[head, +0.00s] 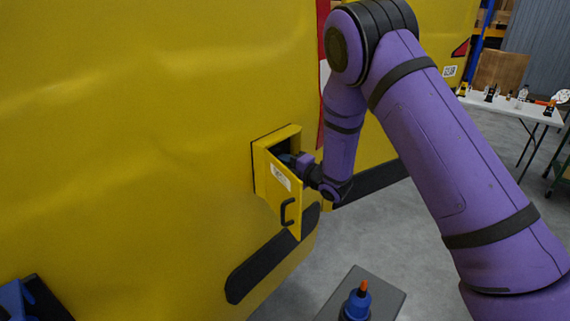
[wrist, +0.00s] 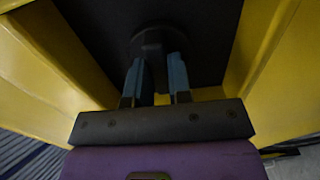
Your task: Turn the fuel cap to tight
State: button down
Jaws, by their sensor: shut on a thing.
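The fuel cap (wrist: 151,42) is a dark round cap inside the recess of the yellow panel, in the upper middle of the wrist view. My gripper (wrist: 156,75) is shut on it, with one blue-grey finger on each side of its grip. The cap's markings are too dark to read, so I cannot tell its turn angle. In the head view my gripper (head: 290,160) reaches into the recess, and the cap is hidden there. The yellow fuel door (head: 277,192) stands open, with a white label and a black handle.
The open door and the yellow recess walls (wrist: 265,45) stand close on both sides of my gripper. A grey stand (head: 385,295) with a blue, orange-tipped bottle (head: 357,303) is below. A white table (head: 515,106) with small items stands at the far right.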

jog(key=shift+m, duration=0.3)
jog(key=m, duration=1.7)
jog(key=shift+f+m, duration=0.1)
jog(key=shift+m, duration=0.2)
jog(key=c, duration=1)
grip_release()
jog(key=shift+c, duration=0.2)
jog(key=v, duration=1.1)
